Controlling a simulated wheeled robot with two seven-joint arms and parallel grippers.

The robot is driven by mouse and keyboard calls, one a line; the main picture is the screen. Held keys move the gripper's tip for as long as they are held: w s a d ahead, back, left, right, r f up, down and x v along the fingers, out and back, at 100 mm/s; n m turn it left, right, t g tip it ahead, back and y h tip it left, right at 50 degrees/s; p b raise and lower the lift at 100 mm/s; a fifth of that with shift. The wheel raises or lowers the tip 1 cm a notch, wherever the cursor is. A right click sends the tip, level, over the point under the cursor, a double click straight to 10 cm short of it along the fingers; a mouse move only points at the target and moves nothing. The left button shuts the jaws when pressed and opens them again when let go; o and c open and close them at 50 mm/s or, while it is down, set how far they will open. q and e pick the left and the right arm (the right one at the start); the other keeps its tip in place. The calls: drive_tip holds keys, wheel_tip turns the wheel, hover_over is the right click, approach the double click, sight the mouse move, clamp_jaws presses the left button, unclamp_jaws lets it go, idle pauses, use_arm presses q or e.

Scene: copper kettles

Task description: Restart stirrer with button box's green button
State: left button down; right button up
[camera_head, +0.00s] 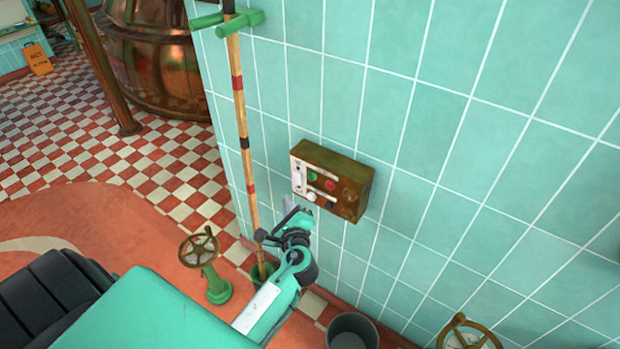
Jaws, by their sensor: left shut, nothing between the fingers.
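The button box (362,182) is a brown, worn box mounted on the teal tiled wall, in the middle of the head view. Its face carries a green button (312,176), a red button (330,185) and a pale button (311,196) below the green one. My left gripper (290,208) is just below and left of the box, shut and empty. It looks apart from the green button, though the exact gap is hard to judge. My right gripper is not in view. The stirrer cannot be made out for certain.
A long striped pole (240,110) stands along the wall left of the box, held by a green bracket (240,20). A valve wheel (199,248) on a green stand is at lower left. A grey bucket (352,332) is below. A copper kettle (160,60) stands behind.

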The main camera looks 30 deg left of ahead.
use_arm(q)
drive_tip(key=b, duration=0.1)
approach(305, 172)
drive_tip(key=a, duration=0.3)
drive_tip(key=shift+w+f, duration=0.15)
drive_tip(key=shift+w, duration=0.65)
idle(1.2)
drive_tip(key=shift+w+d, duration=0.1)
drive_tip(key=shift+w, duration=0.35)
drive_tip(key=shift+w, duration=0.4)
idle(0.6)
drive_tip(key=shift+s, duration=0.85)
